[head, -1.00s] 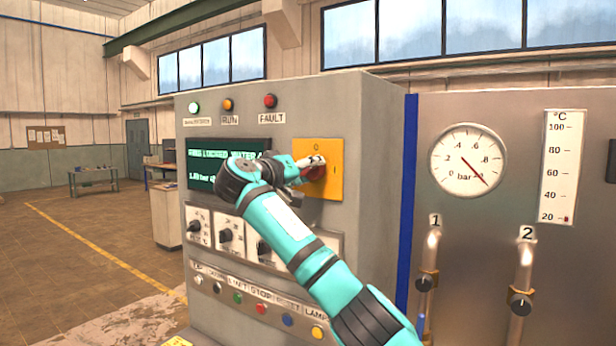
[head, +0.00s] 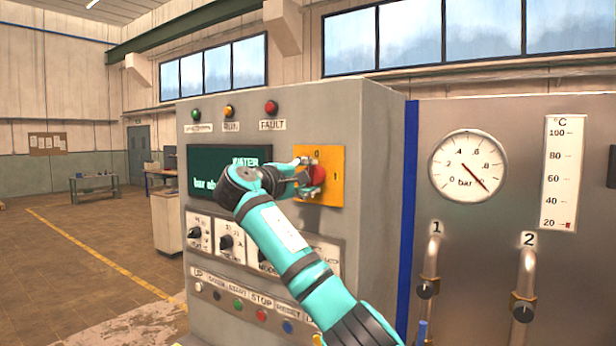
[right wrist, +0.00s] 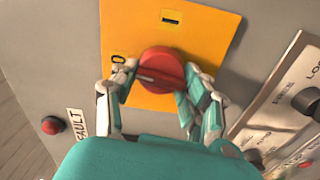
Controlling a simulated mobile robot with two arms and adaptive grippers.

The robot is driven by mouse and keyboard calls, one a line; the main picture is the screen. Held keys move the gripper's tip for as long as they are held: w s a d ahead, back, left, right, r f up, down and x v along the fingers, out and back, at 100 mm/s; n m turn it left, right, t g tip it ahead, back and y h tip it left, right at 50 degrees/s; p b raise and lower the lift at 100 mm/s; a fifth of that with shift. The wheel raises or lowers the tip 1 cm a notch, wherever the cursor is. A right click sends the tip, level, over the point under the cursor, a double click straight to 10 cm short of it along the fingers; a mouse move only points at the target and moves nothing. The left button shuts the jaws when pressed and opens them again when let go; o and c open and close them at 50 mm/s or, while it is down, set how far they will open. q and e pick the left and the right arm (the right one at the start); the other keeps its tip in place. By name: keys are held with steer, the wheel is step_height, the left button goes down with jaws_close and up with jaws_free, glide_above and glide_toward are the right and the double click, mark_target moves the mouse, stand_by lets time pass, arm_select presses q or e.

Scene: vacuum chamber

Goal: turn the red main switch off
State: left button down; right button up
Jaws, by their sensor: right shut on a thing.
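The red main switch (head: 318,176) is a round knob on a yellow plate (head: 329,158) on the grey cabinet's front. The plate has a 0 at the top and an I at the right. My right gripper (head: 303,175) is at the knob, and its arm comes from the lower right. In the right wrist view the red knob (right wrist: 160,72) sits between the two fingers of my gripper (right wrist: 160,88), which are shut on its sides. A dark line on the knob runs roughly toward the 0 side. My left gripper is out of view.
Green, orange and red lamps (head: 271,107) sit above a dark display (head: 205,172). Small dials (head: 226,242) and a row of coloured buttons (head: 238,304) are below. A gauge (head: 468,175) and pipes (head: 432,262) are at right. Open floor lies at left.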

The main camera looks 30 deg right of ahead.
steer(key=shift+r+n, duration=0.1)
steer(key=shift+n, duration=0.5)
steer(key=o, duration=1.2)
steer(key=shift+w+a, duration=0.1)
steer(key=shift+c, duration=0.2)
steer(key=v, duration=1.2)
